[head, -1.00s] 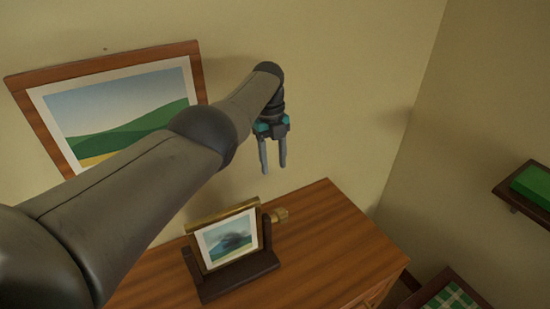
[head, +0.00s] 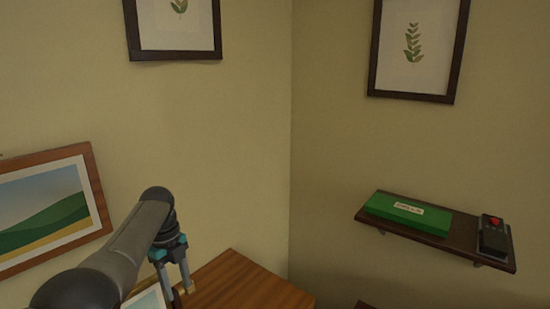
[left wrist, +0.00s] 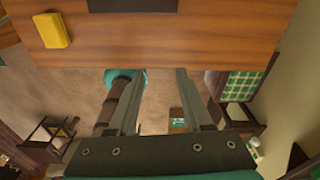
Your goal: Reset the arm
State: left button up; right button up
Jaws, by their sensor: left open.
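My left arm comes in from the lower left in the head view. Its gripper (head: 179,288) hangs with the fingers pointing down, near the wooden cabinet top (head: 245,283). In the left wrist view the two fingers (left wrist: 148,75) stand apart with nothing between them. The wooden top (left wrist: 190,40) fills the upper part of that view, beyond the fingertips. A small framed picture (head: 148,299) is mostly hidden behind my arm. My right gripper is not in view.
A wall shelf (head: 447,251) at the right holds a green box (head: 408,213) and a dark device with a red knob (head: 494,237). A landscape picture (head: 50,208) hangs at left. A yellow block (left wrist: 52,30) lies on the wood. Wall space between arm and shelf is clear.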

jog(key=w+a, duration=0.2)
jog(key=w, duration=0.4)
pick_arm(q)
jog(key=s+d+f+n+t, duration=0.2)
jog(key=s+d+f+n, duration=0.2)
jog(key=s+f+n, duration=0.8)
jog(key=s+d+r+n+t, duration=0.15)
jog(key=s+n, duration=0.35)
jog(key=s, duration=0.6)
jog(key=s+d+r+n+t, duration=0.1)
jog(key=s+r+n, duration=0.2)
jog(key=s+n, duration=0.5)
jog(key=s+f+m+g+b, duration=0.3)
jog(key=f+b, duration=0.6)
jog(key=f, duration=2.2)
jog(key=s+a+f+b, duration=0.1)
jog(key=s+f+b, duration=0.2)
jog(key=s+f, duration=0.5)
jog(key=s+a+f+b, duration=0.2)
jog(key=s+f, duration=0.6)
jog(key=f, duration=0.4)
jog(key=shift+f+y+b, duration=0.35)
jog(key=shift+y+b, duration=0.05)
jog(key=shift+b, duration=0.5)
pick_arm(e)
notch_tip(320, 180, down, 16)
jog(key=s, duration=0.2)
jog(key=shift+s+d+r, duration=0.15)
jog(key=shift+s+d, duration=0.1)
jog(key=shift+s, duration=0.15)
